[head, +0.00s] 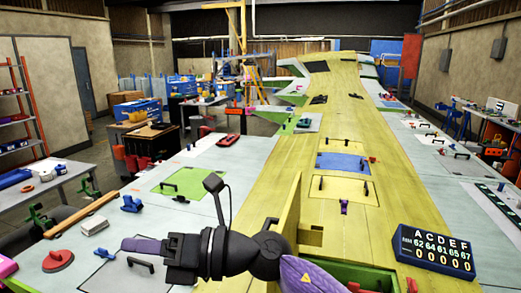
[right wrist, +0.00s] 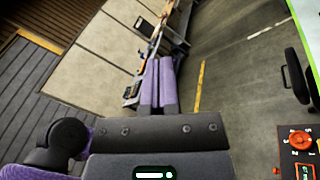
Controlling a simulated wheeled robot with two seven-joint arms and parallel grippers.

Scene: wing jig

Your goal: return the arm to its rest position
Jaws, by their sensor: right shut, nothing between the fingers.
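My right arm comes in from the bottom right in the head view. It reaches left across the front of the long yellow wing panel (head: 270,200). My right gripper (head: 128,245) is at its left end, over the pale work surface near a black handle. In the right wrist view the two purple fingers of the right gripper (right wrist: 158,62) lie side by side and closed, with nothing between them. My left gripper is in neither view.
A counter display (head: 434,250) stands on the right. A red disc-shaped tool (head: 58,260) and a blue clamp (head: 131,203) lie on the left surface. A tan bar (head: 80,214) lies by the left edge. A pale yellow upright plate (head: 287,215) stands close behind my right arm.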

